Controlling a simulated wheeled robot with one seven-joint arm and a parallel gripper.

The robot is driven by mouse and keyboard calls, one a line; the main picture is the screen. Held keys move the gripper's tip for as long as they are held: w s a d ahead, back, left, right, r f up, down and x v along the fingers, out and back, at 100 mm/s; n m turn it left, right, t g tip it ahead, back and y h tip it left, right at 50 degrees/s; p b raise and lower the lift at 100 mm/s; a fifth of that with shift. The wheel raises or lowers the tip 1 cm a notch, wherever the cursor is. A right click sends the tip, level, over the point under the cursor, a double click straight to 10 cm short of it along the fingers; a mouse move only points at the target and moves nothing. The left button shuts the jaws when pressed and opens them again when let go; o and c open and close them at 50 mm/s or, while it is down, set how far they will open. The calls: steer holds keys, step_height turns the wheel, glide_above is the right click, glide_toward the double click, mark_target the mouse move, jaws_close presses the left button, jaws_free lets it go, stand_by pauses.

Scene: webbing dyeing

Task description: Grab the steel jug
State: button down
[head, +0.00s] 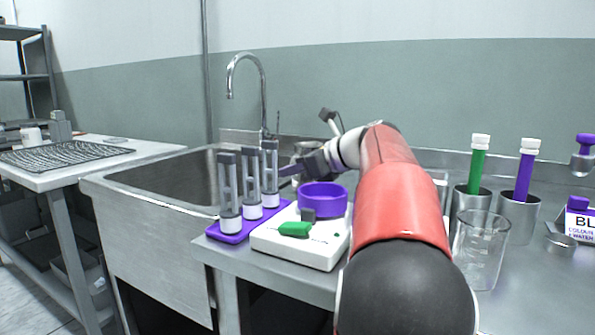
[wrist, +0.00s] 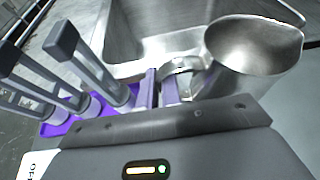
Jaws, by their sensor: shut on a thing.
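The steel jug (wrist: 250,62) shows large at the upper right of the wrist view, its open rim facing up and its handle (wrist: 183,68) pointing toward my gripper. My gripper (wrist: 165,88) is shut on the jug's handle. In the head view, the jug (head: 306,149) is mostly hidden behind my gripper (head: 287,171) and wrist, near the right side of the sink. I cannot tell from these views whether the jug rests on the bench or is lifted.
Upright grey-topped holders stand on a purple tray (head: 226,236) left of my gripper. A white device (head: 290,248) with a purple ring (head: 323,199) is in front. The sink (head: 170,182) lies left. A glass beaker (head: 480,250) and steel cups (head: 517,217) stand right of my arm.

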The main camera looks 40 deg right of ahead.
steer(key=shift+r, duration=0.15)
step_height(320, 180, up, 19)
steer(key=p, duration=0.5)
steer(key=shift+r, duration=0.2)
stand_by(0.5)
